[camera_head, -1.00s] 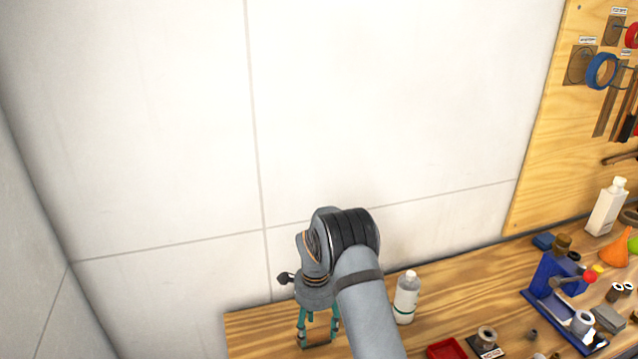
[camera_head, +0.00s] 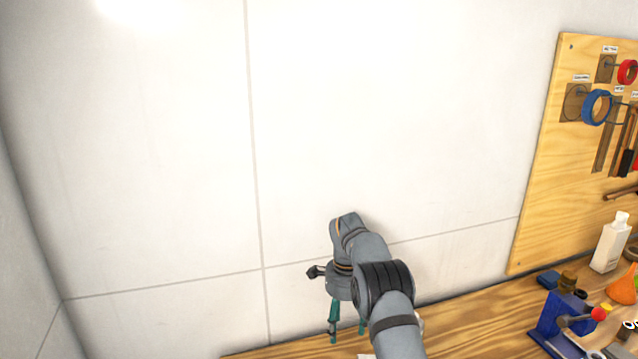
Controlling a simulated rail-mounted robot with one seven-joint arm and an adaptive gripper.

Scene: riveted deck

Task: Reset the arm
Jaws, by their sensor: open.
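My gripper (camera_head: 346,332) hangs from my grey arm over the left part of the wooden workbench, near the back wall. Its teal fingers point down and are apart. I see nothing held between them.
A blue vise (camera_head: 562,318) stands on the workbench (camera_head: 470,305) to the right. A white bottle (camera_head: 610,242) and an orange cone (camera_head: 625,284) are beyond it. A wooden tool board (camera_head: 560,170) hangs on the wall at right. The wall (camera_head: 390,130) above my arm is bare.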

